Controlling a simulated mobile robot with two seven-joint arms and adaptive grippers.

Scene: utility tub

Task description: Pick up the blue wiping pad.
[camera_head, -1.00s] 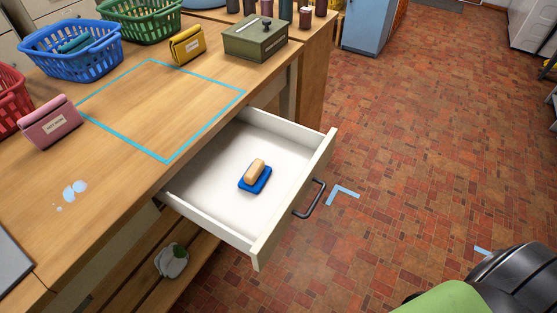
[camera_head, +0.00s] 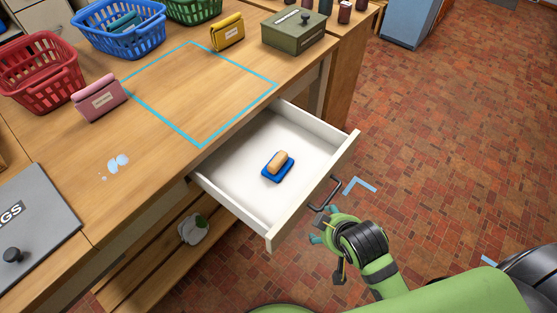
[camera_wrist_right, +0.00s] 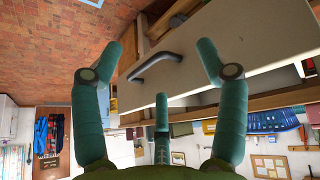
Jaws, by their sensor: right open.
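The blue wiping pad (camera_head: 277,168) lies in the open white drawer (camera_head: 318,186), with a tan, rounded handle block (camera_head: 279,160) on its top. My right gripper (camera_head: 322,225) is outside the drawer, by its front and close to the dark bar handle (camera_head: 326,193). In the wrist view the right gripper (camera_wrist_right: 158,70) is open and empty, its teal fingers spread with the drawer handle (camera_wrist_right: 155,66) beyond them. The pad is not visible in the wrist view. My left gripper is not in view.
The wooden counter carries a pink pouch (camera_head: 101,98), a yellow pouch (camera_head: 227,33), a green box (camera_head: 294,34), baskets and a pale spill (camera_head: 118,162). A cyan outline (camera_head: 200,145) marks a clear area. The drawer walls surround the pad.

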